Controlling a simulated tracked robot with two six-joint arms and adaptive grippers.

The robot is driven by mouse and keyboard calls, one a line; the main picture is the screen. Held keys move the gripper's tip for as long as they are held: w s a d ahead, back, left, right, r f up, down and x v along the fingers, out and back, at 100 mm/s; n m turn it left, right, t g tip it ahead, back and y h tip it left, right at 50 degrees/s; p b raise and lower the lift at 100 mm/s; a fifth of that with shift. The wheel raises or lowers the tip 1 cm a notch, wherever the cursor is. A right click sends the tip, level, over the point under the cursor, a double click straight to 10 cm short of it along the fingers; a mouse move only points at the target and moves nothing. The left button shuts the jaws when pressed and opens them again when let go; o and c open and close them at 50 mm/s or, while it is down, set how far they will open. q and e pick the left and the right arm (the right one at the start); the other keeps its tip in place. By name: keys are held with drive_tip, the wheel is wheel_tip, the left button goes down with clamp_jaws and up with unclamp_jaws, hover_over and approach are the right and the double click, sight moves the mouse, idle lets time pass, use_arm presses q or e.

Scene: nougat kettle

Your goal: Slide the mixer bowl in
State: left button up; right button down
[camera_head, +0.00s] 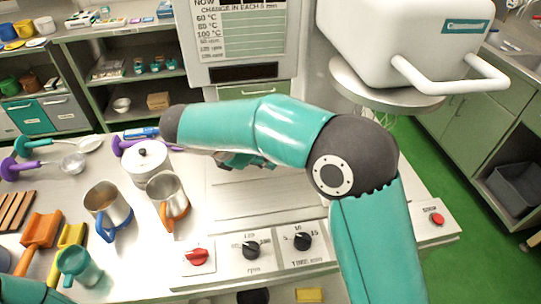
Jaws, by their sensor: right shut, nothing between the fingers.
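The white mixer head (405,40) with a thick handle stands at the upper right, above a round steel disc (385,92) with wires below it. I cannot tell for certain which part is the mixer bowl; my right arm covers part of the area under the disc. My right gripper (243,161) is mostly hidden under my own forearm, above the steel worktop left of the mixer. It is shut and empty, apart from the mixer. My left gripper is out of view.
A white lidded pot (148,162), steel jugs with a blue handle (106,205) and an orange handle (168,190), and a teal cup (78,268) crowd the left worktop. A control panel with a red knob (197,257) runs along the front. A red button (437,219) is at right.

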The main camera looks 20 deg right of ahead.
drive_tip(key=d+f+p, duration=0.2)
drive_tip(key=d+f, duration=0.3)
drive_tip(key=d, duration=0.4)
drive_tip(key=shift+d+f, duration=0.3)
drive_tip(key=shift+d, duration=0.1)
drive_tip(key=shift+w, duration=0.1)
drive_tip(key=d, duration=0.2)
drive_tip(key=s+d, duration=0.1)
drive_tip(key=d, duration=0.1)
drive_tip(key=shift+r, duration=0.1)
